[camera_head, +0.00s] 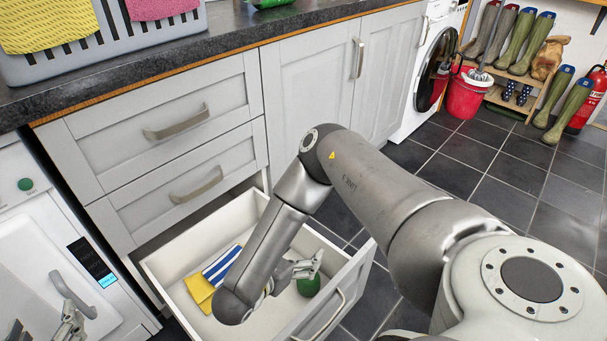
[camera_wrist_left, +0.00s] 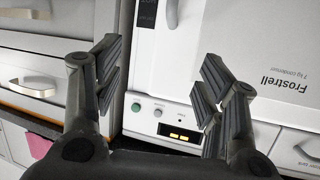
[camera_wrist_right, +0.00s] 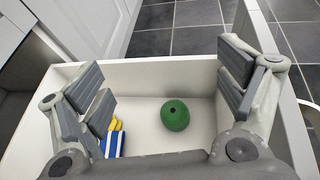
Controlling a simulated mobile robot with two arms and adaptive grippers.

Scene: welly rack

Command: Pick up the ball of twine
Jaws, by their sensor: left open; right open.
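The ball of twine (camera_head: 308,287) is green and round and lies on the floor of the open bottom drawer (camera_head: 163,270). In the right wrist view the ball of twine (camera_wrist_right: 175,115) shows whole, with a small dark hole on its upper side. My right gripper (camera_head: 308,268) is at the drawer, over the ball, and partly covers it in the head view. In the right wrist view my right gripper (camera_wrist_right: 165,85) is open, with nothing between its fingers. My left gripper (camera_head: 72,322) is open and empty in front of the white appliance (camera_wrist_left: 160,110).
The drawer's front panel (camera_head: 335,300) and walls surround the ball. A red bucket (camera_head: 466,95) stands far off on the tiled floor.

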